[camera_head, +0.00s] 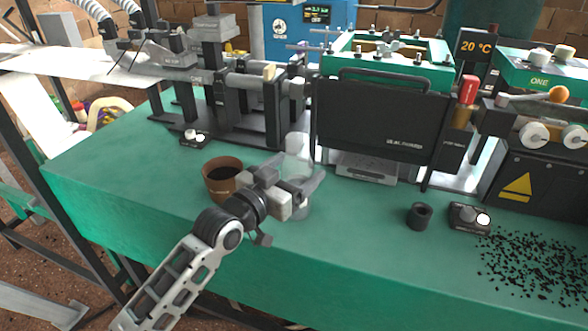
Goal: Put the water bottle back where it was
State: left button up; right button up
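A clear, see-through water bottle (298,148) stands upright near the middle of the green bench, to the right of a brown cup. My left gripper (303,164) reaches in from the lower left, with its two grey fingers apart at either side of the bottle. The gripper hides the bottle's middle; its base shows below the fingers, at the bench top. I cannot tell whether the fingers touch the bottle. My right gripper is not in view.
The brown cup (222,188) with dark contents stands just left of my gripper. A black machine panel (380,125) rises close behind the bottle. A small black cylinder (419,216), a knob box (468,217) and scattered black granules (535,265) lie right. The bench's front middle is clear.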

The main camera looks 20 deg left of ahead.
pick_arm(q)
jog(key=shift+r, duration=0.15)
jog(key=shift+s, duration=0.2)
jog(key=v, duration=1.2)
jog(key=s+d+f+n+g+y, duration=0.1)
jog(key=s+d+f+g, duration=0.2)
jog(key=s+f, duration=0.3)
jog(key=s+d+f+n+g+y, duration=0.1)
jog(key=s+d+f+g, duration=0.2)
jog(key=f, duration=0.9)
jog(key=s, duration=0.3)
jog(key=shift+s+d, duration=0.2)
jog(key=shift+d, duration=0.15)
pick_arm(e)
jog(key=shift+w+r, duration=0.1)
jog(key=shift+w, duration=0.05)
pick_arm(q)
jog(key=shift+r, duration=0.15)
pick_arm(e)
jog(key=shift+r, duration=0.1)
pick_arm(q)
jog(key=shift+a+r+y+p, duration=0.15)
jog(key=shift+r+y+p, duration=0.15)
jog(key=shift+p, duration=0.8)
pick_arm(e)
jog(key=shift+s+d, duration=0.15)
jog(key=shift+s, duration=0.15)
